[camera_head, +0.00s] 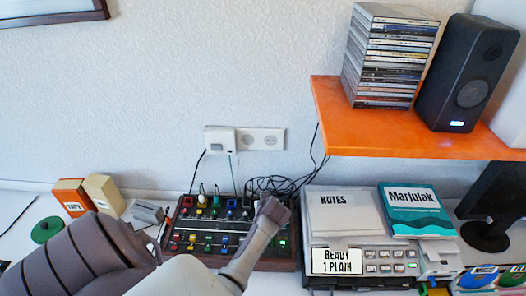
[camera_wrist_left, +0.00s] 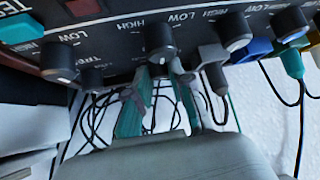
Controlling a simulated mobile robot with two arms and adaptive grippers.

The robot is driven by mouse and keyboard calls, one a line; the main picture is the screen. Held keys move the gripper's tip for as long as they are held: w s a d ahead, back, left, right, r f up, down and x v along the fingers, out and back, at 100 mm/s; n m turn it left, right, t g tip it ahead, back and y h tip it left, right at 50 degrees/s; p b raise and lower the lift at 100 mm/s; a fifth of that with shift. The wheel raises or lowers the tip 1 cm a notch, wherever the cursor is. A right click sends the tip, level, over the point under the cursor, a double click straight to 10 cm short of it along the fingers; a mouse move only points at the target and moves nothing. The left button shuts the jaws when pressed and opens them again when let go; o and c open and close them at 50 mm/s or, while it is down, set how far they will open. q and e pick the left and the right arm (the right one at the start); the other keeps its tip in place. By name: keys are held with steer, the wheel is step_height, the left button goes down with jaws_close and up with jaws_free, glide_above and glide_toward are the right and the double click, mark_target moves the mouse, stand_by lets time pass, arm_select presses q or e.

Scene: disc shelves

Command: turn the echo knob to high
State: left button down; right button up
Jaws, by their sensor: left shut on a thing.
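The mixer panel (camera_head: 206,238) lies on the desk, with rows of small coloured knobs and sliders. My left gripper (camera_head: 272,212) reaches over its right part and hides some controls. In the left wrist view my left gripper (camera_wrist_left: 159,72) has its teal-padded fingers on either side of a black knob (camera_wrist_left: 159,40), shut on it. HIGH is printed left of this knob and LOW to its right. Its name is hidden, so I cannot tell whether it is the echo knob. Its pointer setting is unclear. My right gripper is out of view.
Other black knobs (camera_wrist_left: 60,62) and (camera_wrist_left: 233,30) flank the held one. A grey plug (camera_wrist_left: 211,64) and cables hang close by. A device with a NOTES sheet (camera_head: 343,211) stands right of the mixer. An orange shelf (camera_head: 420,136) overhangs the right side.

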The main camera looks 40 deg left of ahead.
arm_select(q)
steer(key=shift+r, duration=0.1)
steer(key=shift+a+r+m+t+h+p, duration=0.1)
steer(key=shift+m+t+h+p, duration=0.2)
steer(key=shift+m+p, duration=0.35)
steer(key=m+h+p, duration=0.1)
steer(key=m+t+p, duration=0.1)
steer(key=m+p, duration=0.1)
steer(key=shift+s+a+r+t+h+p, duration=0.1)
steer(key=shift+s+a+t+h+p, duration=0.1)
steer(key=shift+t+h+p, duration=0.15)
steer(key=shift+a+m+t+h+p, duration=0.15)
steer(key=shift+m+t+h+p, duration=0.2)
steer(key=shift+m+h, duration=0.4)
steer(key=shift+a+f+m+h, duration=0.15)
steer(key=shift+m+h, duration=0.1)
steer(key=shift+m, duration=0.25)
steer(key=shift+d+f+m+h, duration=0.1)
steer(key=shift+m+h, duration=0.15)
steer(key=shift+m, duration=0.25)
steer(key=shift+f+m+t+h+b, duration=0.1)
steer(key=shift+m+t+h+b, duration=0.2)
steer(key=shift+m+h+b, duration=0.8)
steer(key=shift+m+b, duration=0.4)
steer(key=shift+b, duration=0.05)
steer(key=shift+h, duration=0.3)
